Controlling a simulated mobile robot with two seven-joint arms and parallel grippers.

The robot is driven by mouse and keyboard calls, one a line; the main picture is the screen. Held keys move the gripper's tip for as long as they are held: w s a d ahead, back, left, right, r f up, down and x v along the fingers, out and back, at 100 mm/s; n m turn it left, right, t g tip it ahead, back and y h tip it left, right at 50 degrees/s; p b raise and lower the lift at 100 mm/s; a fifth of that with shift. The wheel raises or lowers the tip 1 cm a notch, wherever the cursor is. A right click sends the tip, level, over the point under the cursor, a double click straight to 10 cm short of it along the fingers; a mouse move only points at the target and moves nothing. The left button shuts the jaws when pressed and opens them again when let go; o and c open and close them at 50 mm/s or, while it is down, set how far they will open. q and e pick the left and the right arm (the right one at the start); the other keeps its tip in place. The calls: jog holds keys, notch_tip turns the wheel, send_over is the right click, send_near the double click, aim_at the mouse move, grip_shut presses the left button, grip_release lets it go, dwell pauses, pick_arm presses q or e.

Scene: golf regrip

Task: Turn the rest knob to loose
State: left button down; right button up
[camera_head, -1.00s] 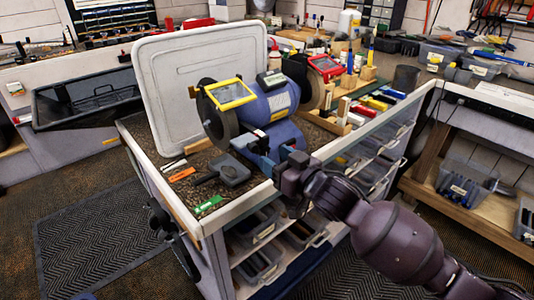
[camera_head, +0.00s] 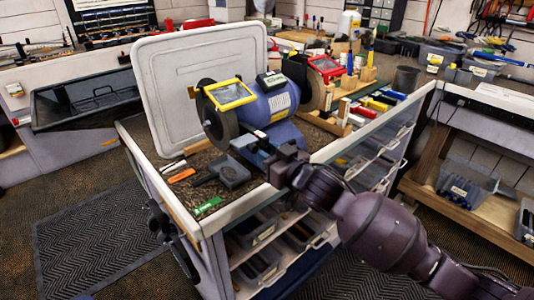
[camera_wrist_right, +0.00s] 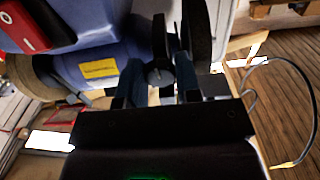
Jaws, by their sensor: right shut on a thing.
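The blue bench grinder (camera_head: 268,103) stands on the bench top, with a yellow-framed eye shield (camera_head: 230,94) over its left wheel. My right gripper (camera_head: 266,153) is at the grinder's front, low beside the left wheel. A dark wheel edge is just beyond the knob. In the head view the knob is hidden by the gripper, and its turn angle cannot be read. My left gripper is not in view.
A grey paddle-shaped tool (camera_head: 231,172), an orange strip (camera_head: 181,175) and a green strip (camera_head: 208,206) lie on the bench left of my gripper. A large pale tray (camera_head: 178,75) leans upright behind the grinder. The bench's front edge runs under my right wrist.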

jog(key=shift+r+n+p, duration=0.3)
jog(key=shift+n+p, duration=0.5)
jog(key=shift+n, duration=0.3)
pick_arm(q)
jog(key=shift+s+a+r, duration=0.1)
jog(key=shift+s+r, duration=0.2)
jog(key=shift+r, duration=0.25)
pick_arm(e)
jog(key=shift+f+n, duration=0.3)
jog(key=o, duration=0.9)
pick_arm(q)
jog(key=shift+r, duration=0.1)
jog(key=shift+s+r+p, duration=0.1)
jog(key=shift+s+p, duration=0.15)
jog(key=shift+p, duration=0.4)
pick_arm(e)
jog(key=v, duration=1.1)
